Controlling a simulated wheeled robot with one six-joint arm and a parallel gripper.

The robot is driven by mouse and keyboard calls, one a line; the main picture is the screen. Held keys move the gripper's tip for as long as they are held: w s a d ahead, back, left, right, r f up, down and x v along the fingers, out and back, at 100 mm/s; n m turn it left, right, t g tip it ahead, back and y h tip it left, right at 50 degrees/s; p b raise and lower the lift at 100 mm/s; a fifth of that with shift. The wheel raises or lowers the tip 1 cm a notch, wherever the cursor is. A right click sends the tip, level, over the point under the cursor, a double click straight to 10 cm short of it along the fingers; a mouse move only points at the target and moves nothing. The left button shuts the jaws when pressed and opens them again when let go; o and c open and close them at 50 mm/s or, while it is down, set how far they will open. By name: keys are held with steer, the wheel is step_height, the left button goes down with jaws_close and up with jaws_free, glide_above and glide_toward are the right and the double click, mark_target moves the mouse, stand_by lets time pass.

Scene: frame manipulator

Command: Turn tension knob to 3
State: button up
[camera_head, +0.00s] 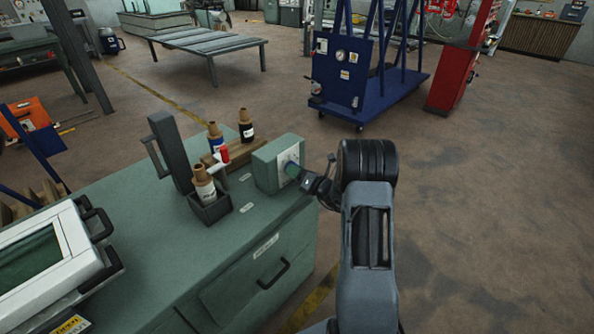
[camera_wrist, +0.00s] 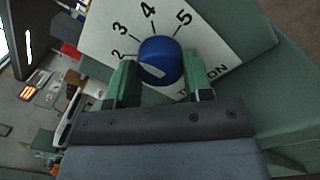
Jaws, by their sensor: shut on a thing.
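The blue tension knob (camera_wrist: 160,60) sits on a white dial plate (camera_wrist: 225,35) in the wrist view. The plate shows the numbers 2, 3, 4 and 5 and part of the word TENSION. A pale pointer line on the knob slants up-left, roughly toward the 2 side; its exact reading is hard to tell. My gripper (camera_wrist: 160,80) has its green fingers on both sides of the knob, shut on it. In the head view, my gripper (camera_head: 299,174) reaches the front of the green tension box (camera_head: 270,163) and hides most of the knob.
The box stands at the right edge of a green workbench (camera_head: 200,255). Bottles (camera_head: 203,187) in a dark holder and a grey upright handle (camera_head: 172,150) stand left of it. A screen unit (camera_head: 45,255) is at lower left. Open floor lies to the right.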

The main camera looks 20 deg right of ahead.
stand_by(0.3)
steer(key=o, duration=0.9)
steer(key=v, duration=1.3)
steer(key=shift+s+d, duration=0.2)
steer(key=shift+s, duration=0.15)
